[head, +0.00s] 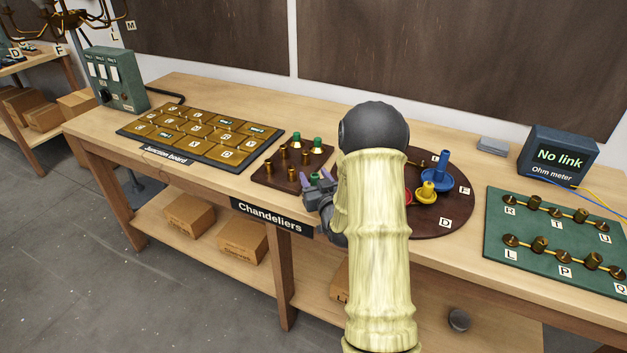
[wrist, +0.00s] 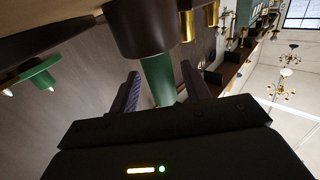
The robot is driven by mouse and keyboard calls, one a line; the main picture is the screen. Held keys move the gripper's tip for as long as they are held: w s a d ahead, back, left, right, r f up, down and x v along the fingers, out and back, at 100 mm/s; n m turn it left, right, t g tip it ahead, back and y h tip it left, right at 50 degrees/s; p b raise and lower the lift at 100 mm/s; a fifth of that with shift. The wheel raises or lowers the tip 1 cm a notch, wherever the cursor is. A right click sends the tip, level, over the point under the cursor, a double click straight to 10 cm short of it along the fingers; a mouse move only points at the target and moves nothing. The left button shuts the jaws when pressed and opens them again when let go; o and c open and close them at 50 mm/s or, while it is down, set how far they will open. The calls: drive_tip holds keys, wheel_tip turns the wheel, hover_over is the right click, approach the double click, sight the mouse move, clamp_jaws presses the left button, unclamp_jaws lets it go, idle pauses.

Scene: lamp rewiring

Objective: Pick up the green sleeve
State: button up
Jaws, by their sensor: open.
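A green cylinder (wrist: 158,80), which looks like the green sleeve, stands between my fingers in the wrist view, its end against a wider dark brown part (wrist: 147,28). My gripper (wrist: 162,92) is open around it, with a finger on either side. I cannot tell whether either finger touches it. In the head view my gripper (head: 318,182) is at the front right of the brown peg board (head: 262,178), mostly hidden by my arm. Two green-topped pieces (head: 293,142) (head: 318,142) stand at that board's back. A green flanged piece (wrist: 38,76) lies left in the wrist view.
Brass pegs (head: 283,152) stand on the peg board near my gripper. The round brown tray (head: 455,200) holds a blue piece (head: 441,168) and a yellow piece (head: 426,192), partly behind my arm. The junction board (head: 200,135) is left; the green terminal board (head: 540,232) and ohm meter (head: 557,155) are right.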

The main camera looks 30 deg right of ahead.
sight(315, 175)
drive_tip(key=shift+s+r, duration=0.1)
drive_tip(key=shift+s, duration=0.2)
drive_tip(key=shift+s+a, duration=0.1)
drive_tip(key=shift+a, duration=0.2)
drive_tip(key=shift+d, duration=0.1)
drive_tip(key=c, duration=1)
clamp_jaws()
drive_tip(key=shift+r, duration=0.1)
wheel_tip(315, 175, up, 10)
drive_tip(key=shift+f, duration=0.1)
